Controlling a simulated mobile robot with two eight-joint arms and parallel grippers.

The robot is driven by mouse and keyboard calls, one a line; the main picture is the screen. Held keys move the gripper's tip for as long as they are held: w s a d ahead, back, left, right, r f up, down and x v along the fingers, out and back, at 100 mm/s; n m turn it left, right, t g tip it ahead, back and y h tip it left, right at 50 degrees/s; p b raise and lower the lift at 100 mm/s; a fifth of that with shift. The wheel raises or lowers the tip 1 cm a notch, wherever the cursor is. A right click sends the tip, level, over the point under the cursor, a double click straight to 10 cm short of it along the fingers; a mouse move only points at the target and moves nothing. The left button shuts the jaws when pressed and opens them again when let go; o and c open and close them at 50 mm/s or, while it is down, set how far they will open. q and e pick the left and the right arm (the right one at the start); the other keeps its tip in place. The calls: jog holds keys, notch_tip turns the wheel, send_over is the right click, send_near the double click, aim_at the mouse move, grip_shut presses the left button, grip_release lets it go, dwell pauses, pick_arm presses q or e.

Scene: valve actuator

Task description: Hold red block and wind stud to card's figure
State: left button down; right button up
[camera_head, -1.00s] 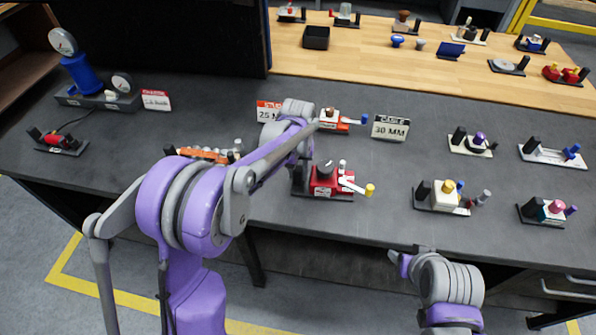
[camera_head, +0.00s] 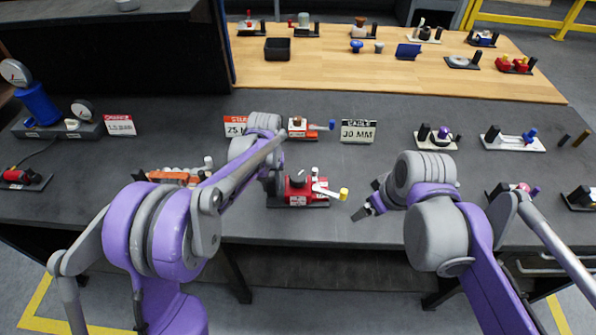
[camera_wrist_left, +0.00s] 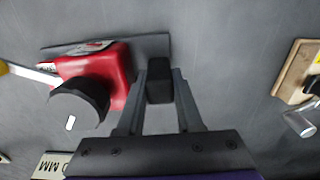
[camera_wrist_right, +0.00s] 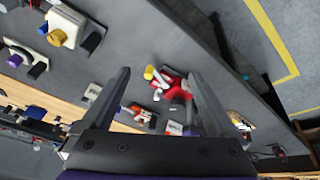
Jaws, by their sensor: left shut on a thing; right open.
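The red block (camera_head: 305,195) sits on a dark base plate on the grey bench. It bears a black round knob (camera_wrist_left: 78,105), a small white-topped stud (camera_head: 315,172) and a white crank with a yellow knob (camera_head: 344,194). My left gripper (camera_wrist_left: 158,78) is shut on a black upright post beside the red block; in the head view its fingers are mostly hidden by my arm. My right gripper (camera_head: 364,210) is open and empty, right of the yellow knob and apart from it. A white card with a black top (camera_head: 358,131) reads 30 MM. A red-topped card (camera_head: 236,126) reads "25 M", partly hidden.
An orange device (camera_head: 175,175) lies left of the red block, and another orange device with a blue knob (camera_head: 303,128) stands behind it. A blue pump with gauges (camera_head: 40,106) stands far left. Several similar fixtures fill the right side. Bench is bare between the red block and 30 MM card.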

jog(key=w+a+r+n+g+y, duration=0.1)
jog(key=w+a+r+n+g, duration=0.15)
jog(key=w+n, duration=0.2)
jog(key=w+a+r+n+g, duration=0.1)
jog(key=w+a+n, duration=0.25)
jog(key=w, duration=0.25)
jog(key=n+g+y, duration=0.1)
jog(key=n+g, duration=0.3)
jog(key=n, duration=0.8)
send_near(299, 176)
jog(key=shift+m+t+y, duration=0.25)
jog(key=shift+m+y, duration=0.05)
jog(key=x, duration=0.9)
jog(key=shift+s+d, duration=0.15)
jog(key=shift+d, duration=0.05)
jog(key=c, duration=1.4)
